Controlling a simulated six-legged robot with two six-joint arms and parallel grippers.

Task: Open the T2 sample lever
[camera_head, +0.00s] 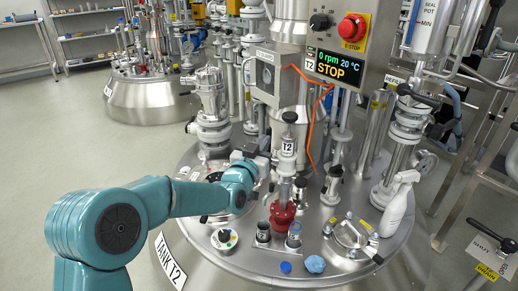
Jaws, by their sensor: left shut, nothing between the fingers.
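The T2 sample valve (288,168) stands upright on the lid of tank T2 (190,262), with a black top, a white T2 label and a red foot (283,214). My teal left arm reaches in from the left over the lid. My right gripper is out of view.
The control box with red E-stop (353,27) hangs above. Pipes crowd behind; open floor lies left.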

